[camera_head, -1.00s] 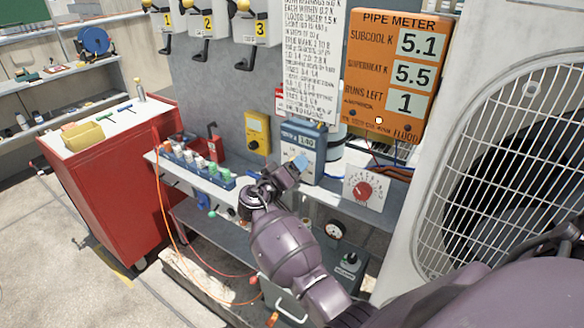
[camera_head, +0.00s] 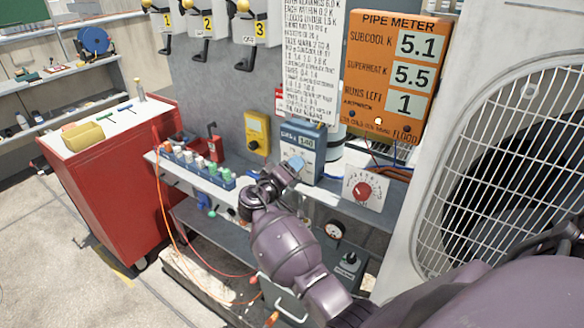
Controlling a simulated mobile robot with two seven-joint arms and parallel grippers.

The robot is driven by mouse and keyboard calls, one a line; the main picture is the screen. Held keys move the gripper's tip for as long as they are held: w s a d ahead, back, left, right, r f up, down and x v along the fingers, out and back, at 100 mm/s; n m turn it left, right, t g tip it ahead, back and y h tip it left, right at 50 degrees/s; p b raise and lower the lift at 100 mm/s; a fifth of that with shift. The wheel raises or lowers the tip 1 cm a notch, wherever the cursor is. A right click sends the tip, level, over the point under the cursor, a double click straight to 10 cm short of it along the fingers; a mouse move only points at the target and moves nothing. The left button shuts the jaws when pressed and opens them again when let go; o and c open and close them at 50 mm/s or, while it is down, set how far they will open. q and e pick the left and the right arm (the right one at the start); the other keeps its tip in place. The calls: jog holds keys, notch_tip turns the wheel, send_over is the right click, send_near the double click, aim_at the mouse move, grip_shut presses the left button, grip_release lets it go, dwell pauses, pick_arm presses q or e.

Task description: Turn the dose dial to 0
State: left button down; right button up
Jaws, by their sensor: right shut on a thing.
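A red round dial (camera_head: 362,191) with a pale pointer sits on a white plate with scale marks, on the right part of the bench. I take it for the dose dial; its numbers are too small to read. My right gripper (camera_head: 294,165) is left of the dial and apart from it, in front of a blue box (camera_head: 304,143) with a small display. The gripper is shut on a small light blue piece (camera_head: 298,162). I cannot tell whether that piece touches the box. My left gripper is not in view.
An orange pipe meter (camera_head: 394,75) reads 5.1, 5.5 and 1. A rack of capped bottles (camera_head: 197,165) and a yellow meter (camera_head: 257,133) stand left of the box. A condenser grille (camera_head: 485,170) bounds the right side. A red cabinet (camera_head: 118,185) stands left.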

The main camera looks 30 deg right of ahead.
jog(key=n+p, duration=0.1)
jog(key=n, duration=0.3)
jog(key=shift+r+n+p, duration=0.1)
jog(key=shift+n+p, duration=0.2)
jog(key=shift+p, duration=0.05)
jog(key=n+p, duration=0.1)
jog(key=n, duration=0.1)
jog(key=shift+n, duration=0.4)
jog(key=n+p, duration=0.1)
jog(key=n, duration=0.1)
jog(key=shift+n, duration=0.3)
jog(key=n, duration=0.4)
jog(key=shift+n, duration=0.3)
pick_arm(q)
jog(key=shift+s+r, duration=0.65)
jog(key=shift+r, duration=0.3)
pick_arm(e)
jog(key=shift+n, duration=2.2)
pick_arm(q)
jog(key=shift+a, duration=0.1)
pick_arm(e)
jog(key=o, duration=0.9)
